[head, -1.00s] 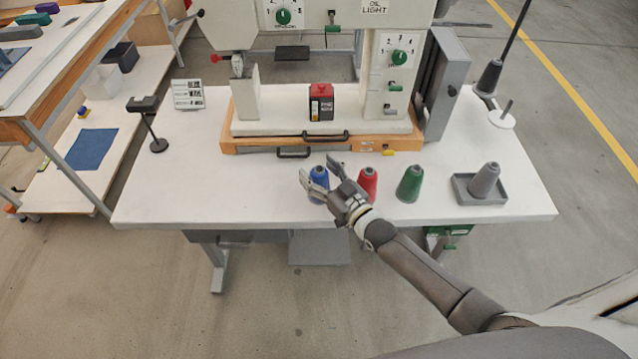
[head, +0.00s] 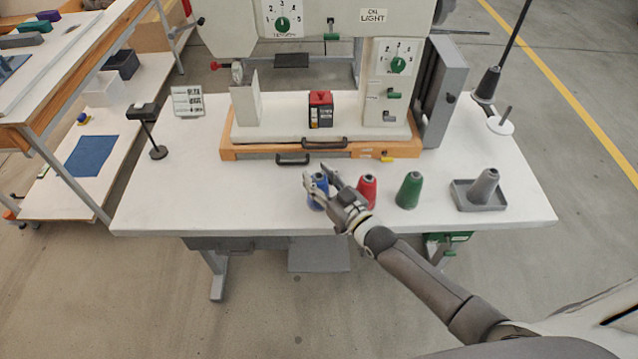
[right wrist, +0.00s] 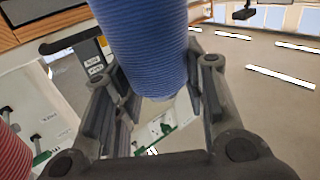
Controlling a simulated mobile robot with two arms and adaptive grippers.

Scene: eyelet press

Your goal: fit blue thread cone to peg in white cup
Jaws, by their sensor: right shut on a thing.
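The blue thread cone (head: 317,199) is upright at the front middle of the white table, partly hidden by my right gripper (head: 322,183). That gripper is shut on the cone, with a finger on each side. In the right wrist view the ribbed blue cone (right wrist: 155,45) fills the space between the fingers (right wrist: 160,95). I cannot tell whether its base touches the table. The white cup (head: 500,126) with its grey peg (head: 506,113) is at the table's right side, empty and well away from the gripper. My left gripper is not in view.
A red cone (head: 366,192) stands close right of the gripper, then a green cone (head: 409,190) and a grey cone (head: 485,184) in a grey tray (head: 463,204). The press on its orange base (head: 236,151) stands behind. The table's left front is clear.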

